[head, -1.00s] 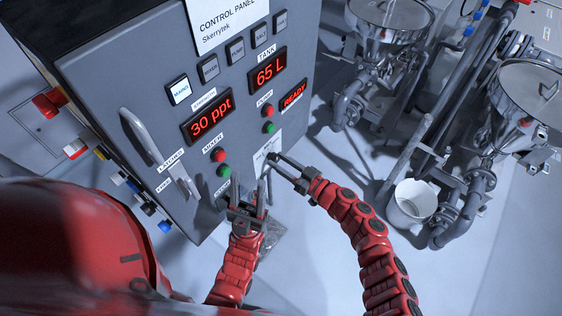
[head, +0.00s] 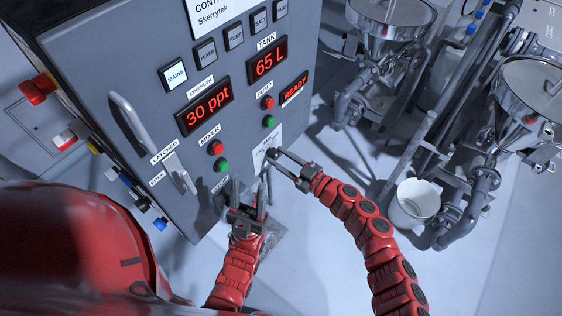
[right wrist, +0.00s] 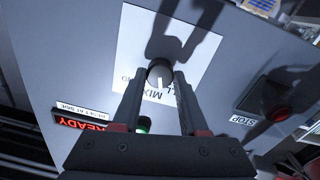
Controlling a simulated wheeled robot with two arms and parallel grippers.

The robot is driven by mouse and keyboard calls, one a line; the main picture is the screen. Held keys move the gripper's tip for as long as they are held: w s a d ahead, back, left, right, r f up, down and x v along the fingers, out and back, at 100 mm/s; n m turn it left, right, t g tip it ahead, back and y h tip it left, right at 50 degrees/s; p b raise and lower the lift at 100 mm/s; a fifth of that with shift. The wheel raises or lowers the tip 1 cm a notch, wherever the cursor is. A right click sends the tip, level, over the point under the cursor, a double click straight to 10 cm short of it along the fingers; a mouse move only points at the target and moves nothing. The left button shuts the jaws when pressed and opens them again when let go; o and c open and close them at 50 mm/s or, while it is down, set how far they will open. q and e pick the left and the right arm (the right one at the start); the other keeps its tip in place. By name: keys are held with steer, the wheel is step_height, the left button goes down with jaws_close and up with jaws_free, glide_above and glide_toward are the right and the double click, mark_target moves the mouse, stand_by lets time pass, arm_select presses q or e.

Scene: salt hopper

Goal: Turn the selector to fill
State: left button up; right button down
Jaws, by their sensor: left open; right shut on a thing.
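The selector is a round dark knob (right wrist: 160,74) with a white pointer mark, on a white label plate (right wrist: 190,38) low on the control panel. My right gripper (right wrist: 160,80) is shut on the knob, one finger on each side. The plate reads upside down in the right wrist view; "MIX" and a partly covered "LL" show by the fingers. In the head view my right gripper (head: 270,160) hides most of the knob at the panel's lower right. My left gripper (head: 247,198) is open and empty, below and left of it, in front of the panel.
The panel has a green pump button (head: 269,122), a green mixer button (head: 222,165), a lit READY display (head: 294,89) and a door handle (head: 128,122) at left. A white bucket (head: 414,203) and steel hoppers (head: 392,12) stand at right. Floor between is clear.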

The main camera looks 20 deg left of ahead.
steer(key=n+b, duration=0.2)
steer(key=shift+f+n, duration=0.25)
steer(key=shift+n, duration=0.05)
steer(key=shift+r+n+b, duration=0.1)
steer(key=shift+n+b, duration=1)
steer(key=shift+n, duration=0.1)
steer(key=shift+c, duration=2.2)
jaws_free()
steer(key=shift+r, duration=0.1)
steer(key=shift+d, duration=0.1)
